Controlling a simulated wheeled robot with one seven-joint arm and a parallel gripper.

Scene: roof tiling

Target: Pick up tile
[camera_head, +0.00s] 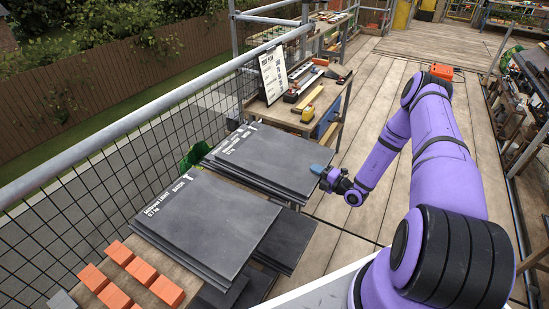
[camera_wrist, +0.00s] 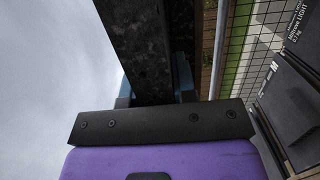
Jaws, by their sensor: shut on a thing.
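Two stacks of dark grey slate tiles with white lettering lie on the bench on the left of the head view. My gripper (camera_head: 319,169) is at the right edge of the far stack's top tile (camera_head: 268,155), its blue fingers shut on that edge. In the wrist view a dark speckled tile edge (camera_wrist: 140,45) runs up between the blue fingers (camera_wrist: 155,92). I cannot tell whether the held tile is lifted clear of the tiles beneath. The near stack (camera_head: 205,220) lies apart from my gripper, and part of it also shows in the wrist view at the right (camera_wrist: 290,105).
Orange blocks (camera_head: 117,254) lie at the bench's near left. A metal rail with mesh (camera_head: 130,118) runs along the left. A workbench with tools and a sign (camera_head: 272,75) stands beyond the stacks.

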